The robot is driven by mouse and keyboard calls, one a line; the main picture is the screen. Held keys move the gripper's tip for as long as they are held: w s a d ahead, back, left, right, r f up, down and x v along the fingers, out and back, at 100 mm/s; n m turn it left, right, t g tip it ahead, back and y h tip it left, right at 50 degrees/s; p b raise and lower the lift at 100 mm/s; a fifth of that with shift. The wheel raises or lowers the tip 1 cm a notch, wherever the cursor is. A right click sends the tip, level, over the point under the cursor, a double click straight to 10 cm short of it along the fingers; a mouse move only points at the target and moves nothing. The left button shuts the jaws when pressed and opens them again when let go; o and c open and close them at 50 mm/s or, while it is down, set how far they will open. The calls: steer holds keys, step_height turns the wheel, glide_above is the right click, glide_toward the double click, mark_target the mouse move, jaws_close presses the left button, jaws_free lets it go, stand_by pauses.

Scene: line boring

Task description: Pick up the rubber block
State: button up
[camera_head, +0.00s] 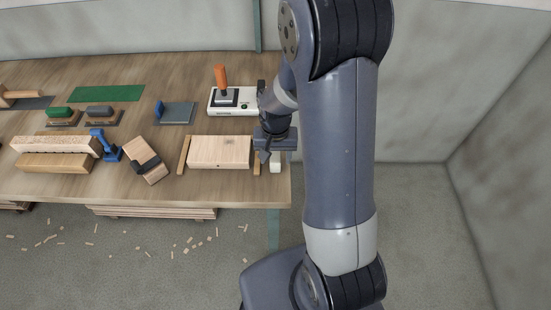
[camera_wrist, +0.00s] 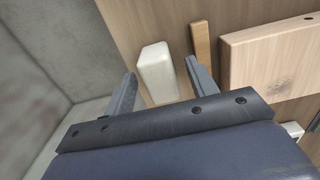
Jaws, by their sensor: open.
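The rubber block looks to be the small off-white block (camera_head: 275,164) near the right front edge of the wooden bench, and the wrist view shows it as a pale upright block with rounded edges (camera_wrist: 156,70). My gripper (camera_head: 267,155) is above the bench close to this block, and my wrist hides part of that area in the head view. In the wrist view my gripper (camera_wrist: 162,80) is open, with one finger on each side of the block in the picture. I see no clear contact between fingers and block.
A wide wooden board (camera_head: 220,152) lies left of the block, with a thin wooden strip (camera_wrist: 201,48) between them. A white device with an orange handle (camera_head: 221,78) stands behind. Other tools, including a blue clamp (camera_head: 105,147), lie farther left. The bench ends just right of the block.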

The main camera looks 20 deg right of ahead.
mark_target(275, 156)
steer(key=shift+c, duration=0.3)
steer(key=c, duration=1.1)
steer(key=shift+r, duration=0.1)
step_height(275, 156, up, 10)
steer(key=shift+f+b, duration=0.1)
steer(key=shift+b, duration=0.35)
